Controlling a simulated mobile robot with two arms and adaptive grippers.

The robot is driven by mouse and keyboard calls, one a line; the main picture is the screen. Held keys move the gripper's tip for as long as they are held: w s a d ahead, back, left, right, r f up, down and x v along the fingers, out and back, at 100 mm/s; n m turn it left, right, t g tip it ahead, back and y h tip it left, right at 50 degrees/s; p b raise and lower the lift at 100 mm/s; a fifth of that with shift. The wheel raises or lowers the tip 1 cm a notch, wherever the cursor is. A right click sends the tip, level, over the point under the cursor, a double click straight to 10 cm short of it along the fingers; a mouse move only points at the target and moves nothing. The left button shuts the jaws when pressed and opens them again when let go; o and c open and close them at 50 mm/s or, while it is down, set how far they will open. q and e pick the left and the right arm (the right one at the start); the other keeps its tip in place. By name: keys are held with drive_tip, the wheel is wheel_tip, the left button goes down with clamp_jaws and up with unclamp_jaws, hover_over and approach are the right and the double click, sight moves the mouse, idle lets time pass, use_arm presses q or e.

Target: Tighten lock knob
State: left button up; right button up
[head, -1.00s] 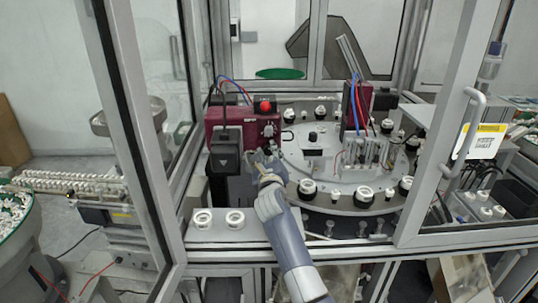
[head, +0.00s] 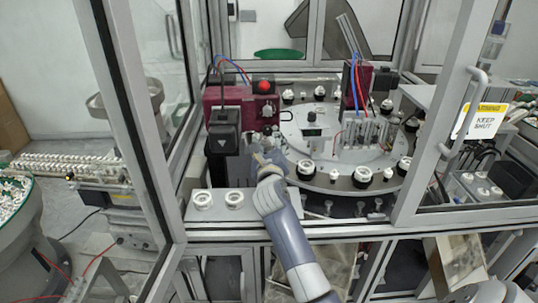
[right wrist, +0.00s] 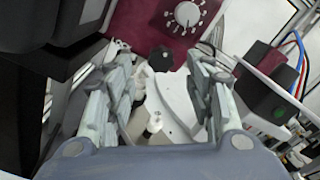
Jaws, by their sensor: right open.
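A black round knob (right wrist: 160,58) stands in front of the maroon control box in the right wrist view, between my fingertips in the picture but apart from them. A pale dial knob (right wrist: 187,13) with a printed scale sits on the box face above it; the dial also shows in the head view (head: 267,112). I cannot tell for certain which is the lock knob. My right gripper (right wrist: 158,68) is open and empty, its fingers pointing toward the box. In the head view the right gripper (head: 262,150) is just below the box. My left gripper is not in view.
The maroon box (head: 235,98) has a red button (head: 263,87) on top. A black block (head: 222,132) stands close left of the gripper. A round turntable (head: 345,150) with several fixtures lies to the right. Two white rings (head: 234,199) sit on the front plate. A door frame (head: 440,140) borders the right.

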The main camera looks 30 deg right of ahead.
drive_tip(key=v, duration=0.8)
drive_tip(key=shift+d, duration=0.1)
